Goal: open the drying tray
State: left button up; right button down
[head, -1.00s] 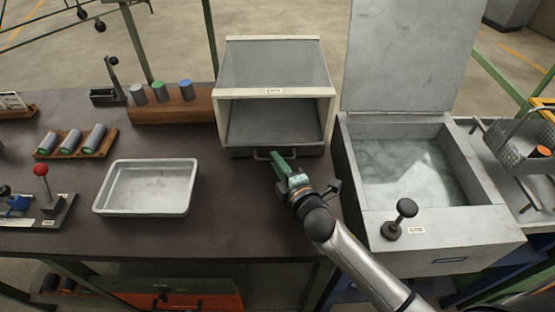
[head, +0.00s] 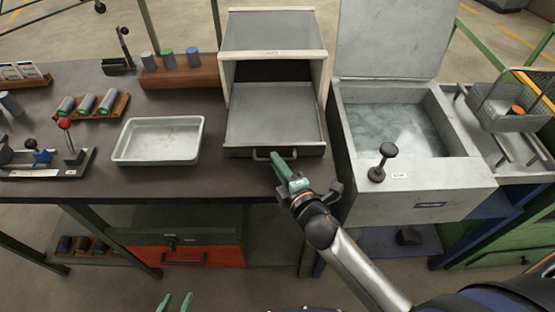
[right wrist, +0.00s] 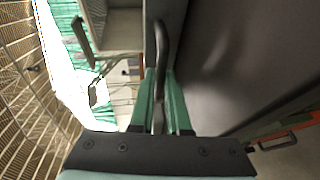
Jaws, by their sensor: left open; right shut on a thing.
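The drying tray (head: 272,115) is a flat grey tray sticking partly out of the front of a pale box-shaped cabinet (head: 234,68). A dark bar handle (head: 262,156) runs along its front face. My right gripper (head: 281,163) is shut on this handle, near its right part. In the right wrist view, the handle (right wrist: 163,45) passes down between the green fingers (right wrist: 160,95). My left gripper (head: 175,303) is open and empty at the bottom edge of the head view, well away from the tray.
A white basin (head: 158,158) stands on the dark bench left of the tray. A grey quench tank (head: 341,130) with its lid up and a black knob (head: 388,150) stands close on the right. A red drawer (head: 225,257) is below the bench.

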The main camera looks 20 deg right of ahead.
jog(key=shift+s, duration=0.1)
jog(key=c, duration=0.9)
grip_release()
pick_arm(q)
jog(key=shift+r, duration=0.1)
